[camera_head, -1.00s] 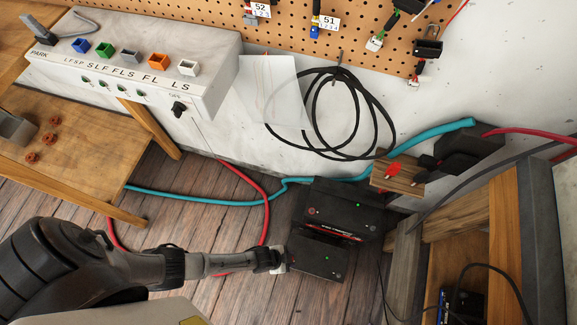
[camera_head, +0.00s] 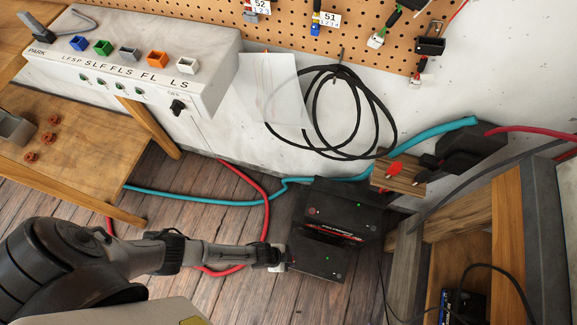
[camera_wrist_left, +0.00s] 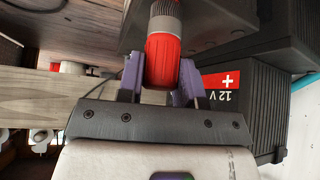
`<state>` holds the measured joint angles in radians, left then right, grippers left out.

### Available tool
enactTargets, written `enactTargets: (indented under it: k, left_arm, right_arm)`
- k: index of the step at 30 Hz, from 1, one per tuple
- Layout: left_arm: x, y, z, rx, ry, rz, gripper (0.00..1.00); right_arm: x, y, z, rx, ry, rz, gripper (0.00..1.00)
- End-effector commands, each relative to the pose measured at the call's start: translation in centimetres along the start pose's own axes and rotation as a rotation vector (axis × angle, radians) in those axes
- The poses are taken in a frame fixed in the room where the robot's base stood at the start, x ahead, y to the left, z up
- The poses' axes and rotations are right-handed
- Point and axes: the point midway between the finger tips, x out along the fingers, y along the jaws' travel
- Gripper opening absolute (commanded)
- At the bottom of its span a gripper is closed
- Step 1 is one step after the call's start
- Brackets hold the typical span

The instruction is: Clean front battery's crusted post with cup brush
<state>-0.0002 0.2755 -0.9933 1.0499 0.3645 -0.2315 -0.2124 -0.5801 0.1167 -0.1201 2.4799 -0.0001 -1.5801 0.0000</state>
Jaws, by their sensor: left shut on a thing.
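Two black batteries stand on the floor in the head view, the front battery (camera_head: 318,262) nearer me and the rear battery (camera_head: 345,208) behind it. My left gripper (camera_head: 277,258) is at the left edge of the front battery. In the left wrist view its purple fingers are shut on a red cylindrical tool (camera_wrist_left: 162,62) with a ribbed grey neck, which I take for the cup brush. The tool's far end is out of frame. A battery with a red plus and "12 V" label (camera_wrist_left: 228,88) stands to its right. I cannot make out crust on any post. My right gripper is not in view.
A teal hose (camera_head: 215,198) and a red cable (camera_head: 262,190) cross the plank floor left of the batteries. A wooden block with a red piece (camera_head: 395,168) is behind them. A wooden frame (camera_head: 505,225) stands close on the right. A switch box (camera_head: 125,50) is at upper left.

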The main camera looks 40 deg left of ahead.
Motion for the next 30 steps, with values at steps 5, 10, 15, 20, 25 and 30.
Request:
enactTargets:
  k: [5,10,15,20,25,30]
  left_arm:
    - [0.5,-0.4,0.1,0.123,0.005,0.077,0.14]
    - [0.5,-0.3,0.1,0.233,0.005,0.153,0.14]
    - [0.5,-0.2,0.2,0.327,0.003,0.219,0.14]
    - [0.5,-0.1,0.1,0.407,0.004,0.275,0.14]
    - [0.3,-0.1,0.0,0.473,0.004,0.320,0.14]
    - [0.1,0.0,-0.1,0.503,0.004,0.343,0.14]
  right_arm:
    - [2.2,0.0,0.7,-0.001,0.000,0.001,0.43]
    - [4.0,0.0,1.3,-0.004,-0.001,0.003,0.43]
    - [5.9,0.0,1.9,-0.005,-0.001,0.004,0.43]
    - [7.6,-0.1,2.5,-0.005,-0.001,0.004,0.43]
    - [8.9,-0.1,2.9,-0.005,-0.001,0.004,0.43]
    - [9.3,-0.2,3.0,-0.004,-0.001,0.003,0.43]
